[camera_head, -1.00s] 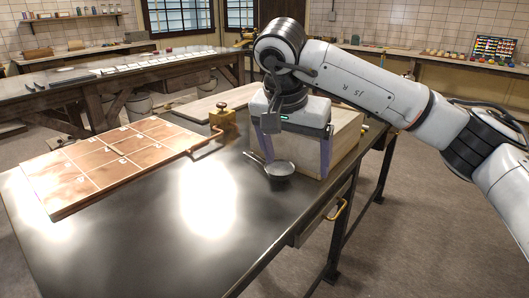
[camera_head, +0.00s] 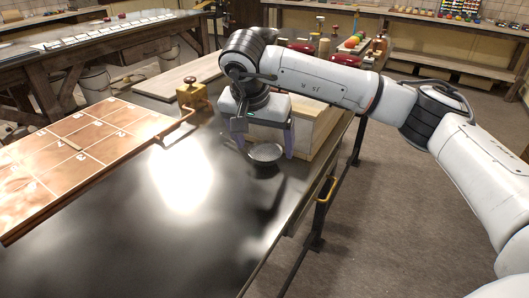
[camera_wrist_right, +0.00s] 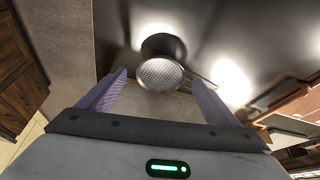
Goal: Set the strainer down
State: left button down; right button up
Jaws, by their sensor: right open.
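The strainer (camera_head: 265,153) is a small round mesh with a grey rim, at the front of the wooden box on the dark metal table (camera_head: 130,235). In the right wrist view the strainer (camera_wrist_right: 160,73) shows its mesh face, with a thin handle running off to the right. My right gripper (camera_head: 265,151) points down with its purple fingers apart, one on each side of the strainer. I see no finger closed on it. A dark round patch shows beside the mesh; I cannot tell whether it is shadow or reflection. My left gripper is out of view.
A wooden box (camera_head: 310,126) stands right behind my right gripper. A copper-coloured board with numbered squares (camera_head: 75,155) lies at left, with a brass fitting (camera_head: 192,96) and pipe at its corner. The table's right edge is close; its front middle is clear.

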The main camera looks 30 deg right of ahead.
jog(key=shift+x, duration=0.95)
jog(key=shift+c, duration=0.3)
jog(key=shift+r, duration=0.1)
jog(key=c, duration=1.1)
jog(key=shift+c, duration=0.2)
